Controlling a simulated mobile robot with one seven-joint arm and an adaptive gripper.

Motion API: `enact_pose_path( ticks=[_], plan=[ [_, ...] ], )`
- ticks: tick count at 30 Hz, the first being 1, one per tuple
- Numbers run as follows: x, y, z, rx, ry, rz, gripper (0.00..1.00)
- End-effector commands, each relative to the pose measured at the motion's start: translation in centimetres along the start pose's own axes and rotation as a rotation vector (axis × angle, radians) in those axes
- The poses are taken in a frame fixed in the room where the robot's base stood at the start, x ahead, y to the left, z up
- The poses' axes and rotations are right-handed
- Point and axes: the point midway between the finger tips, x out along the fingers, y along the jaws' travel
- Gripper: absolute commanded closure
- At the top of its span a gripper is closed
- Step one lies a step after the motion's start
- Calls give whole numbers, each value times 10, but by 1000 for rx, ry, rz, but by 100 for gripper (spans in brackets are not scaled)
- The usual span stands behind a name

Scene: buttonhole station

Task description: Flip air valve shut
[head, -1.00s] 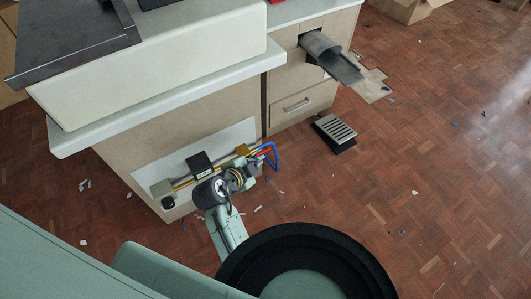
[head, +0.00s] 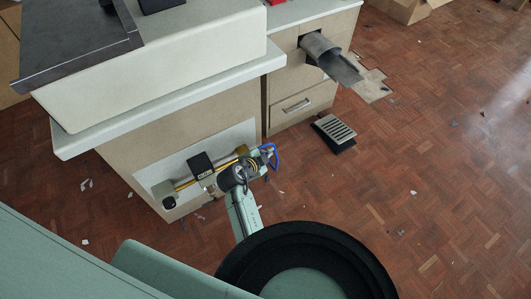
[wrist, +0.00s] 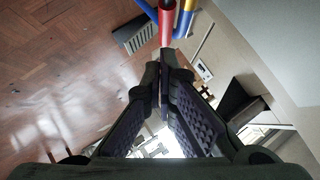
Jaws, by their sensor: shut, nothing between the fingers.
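The air valve's red lever (wrist: 166,20) shows at the top of the wrist view, just beyond my fingertips. A yellow pipe (wrist: 186,20) and a blue piece (wrist: 147,8) lie on either side of it. My gripper (wrist: 167,62) is shut and empty, its fingertips pointing at the lever; I cannot tell whether they touch it. In the head view my gripper (head: 256,167) is at the right end of the brass pipe (head: 185,185), beside the looped blue hose (head: 275,156). My wrist and gripper hide most of the valve there.
The pipe runs along a pale panel on the cabinet front (head: 125,165), below the overhanging counter (head: 165,110). A black box (head: 200,165) sits on the pipe. A foot pedal (head: 335,130) and a grey chute (head: 330,58) lie to the right. Open floor lies beyond.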

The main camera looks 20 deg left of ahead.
Motion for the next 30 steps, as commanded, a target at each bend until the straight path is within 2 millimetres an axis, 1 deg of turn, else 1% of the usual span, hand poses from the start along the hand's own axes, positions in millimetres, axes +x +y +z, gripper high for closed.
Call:
enact_pose_path(
  ticks=[3,6,19,30],
  plan=[
    [7,-1,8,0,-1,-1,100],
    [10,0,10,0,-1,0,100],
    [10,0,10,3,-5,2,100],
    [14,1,10,29,-58,27,100]
  ],
)
